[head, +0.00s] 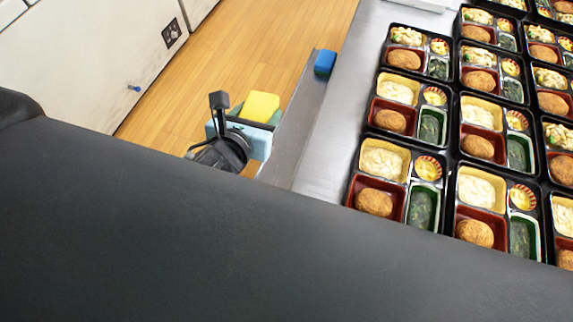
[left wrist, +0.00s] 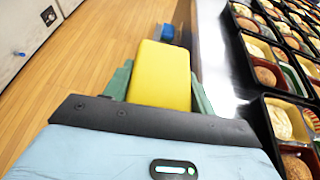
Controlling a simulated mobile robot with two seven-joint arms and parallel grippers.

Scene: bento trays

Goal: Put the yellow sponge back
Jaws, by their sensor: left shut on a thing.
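The yellow sponge (head: 261,105) is between the fingers of my left gripper (head: 256,116), which is shut on it. In the left wrist view the sponge (left wrist: 160,76) stands out ahead of the gripper, with a greenish finger on each side. The gripper is left of the metal counter's near-left edge, and the wooden floor shows beyond it. A blue block (head: 325,62), perhaps another sponge, is on the ledge along the counter's left edge; it also shows in the left wrist view (left wrist: 168,32), beyond the yellow sponge. My right gripper is not in view.
Several black bento trays (head: 348,196) filled with food stand in rows on the right of the metal counter (head: 325,135). A bare strip of counter lies between them and the ledge (head: 297,125). White cabinets (head: 85,60) stand at the left across the wooden floor (head: 255,45).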

